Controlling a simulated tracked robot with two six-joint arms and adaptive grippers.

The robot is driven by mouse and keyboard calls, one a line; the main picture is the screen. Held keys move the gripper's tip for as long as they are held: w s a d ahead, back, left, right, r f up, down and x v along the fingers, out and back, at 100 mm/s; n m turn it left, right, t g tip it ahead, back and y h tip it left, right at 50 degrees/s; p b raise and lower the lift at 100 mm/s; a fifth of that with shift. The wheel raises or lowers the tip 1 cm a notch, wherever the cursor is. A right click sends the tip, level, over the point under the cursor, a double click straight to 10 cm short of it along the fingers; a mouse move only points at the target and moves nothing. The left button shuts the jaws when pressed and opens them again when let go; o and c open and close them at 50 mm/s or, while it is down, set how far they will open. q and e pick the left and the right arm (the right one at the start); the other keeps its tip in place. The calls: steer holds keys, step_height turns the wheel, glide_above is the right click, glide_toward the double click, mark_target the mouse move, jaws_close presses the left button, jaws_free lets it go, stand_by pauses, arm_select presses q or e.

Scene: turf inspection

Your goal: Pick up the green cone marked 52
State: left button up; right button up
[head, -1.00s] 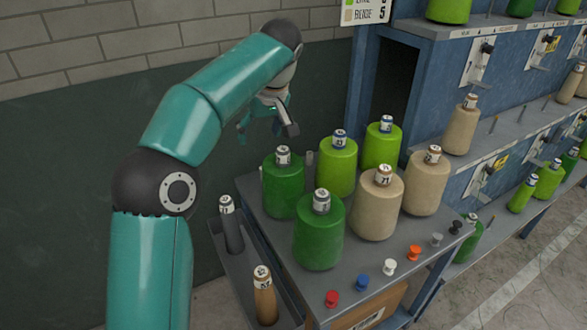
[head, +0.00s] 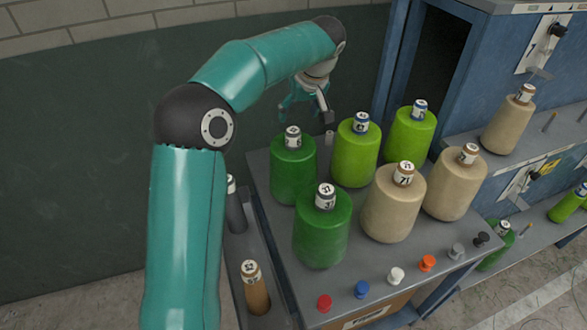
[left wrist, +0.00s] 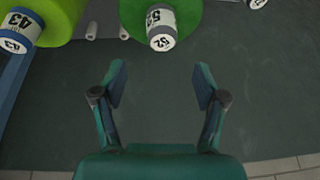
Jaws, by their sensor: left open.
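The green cone marked 52 shows at the top of the left wrist view (left wrist: 178,8), its label upside down there. It appears to be the dark green cone (head: 293,172) at the back left of the table in the head view; its label is too small to read there. My left gripper (head: 305,112) is open and empty, behind and above that cone. In the left wrist view its fingers (left wrist: 160,82) are spread over bare dark wall or floor, apart from the cone. My right gripper is not in view.
A light green cone marked 43 (left wrist: 55,15) stands beside it. Another dark green cone (head: 322,232) and beige cones (head: 394,205) stand on the grey table (head: 300,295). Coloured knobs line its front. A blue shelf (head: 480,60) rises at right; the wall is behind.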

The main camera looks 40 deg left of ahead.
mark_target(294, 129)
arm_select(q)
steer(key=x, duration=0.2)
steer(key=shift+a+f, duration=0.15)
steer(key=shift+f, duration=0.15)
steer(key=shift+d+p+x, duration=0.15)
steer(key=shift+p+x, duration=0.15)
steer(key=shift+x, duration=1)
steer(key=shift+d+p+x, duration=0.15)
steer(key=shift+p+x, duration=0.15)
steer(key=shift+x, duration=1.05)
steer(key=shift+s+f, duration=0.1)
steer(key=shift+s, duration=0.05)
jaws_close()
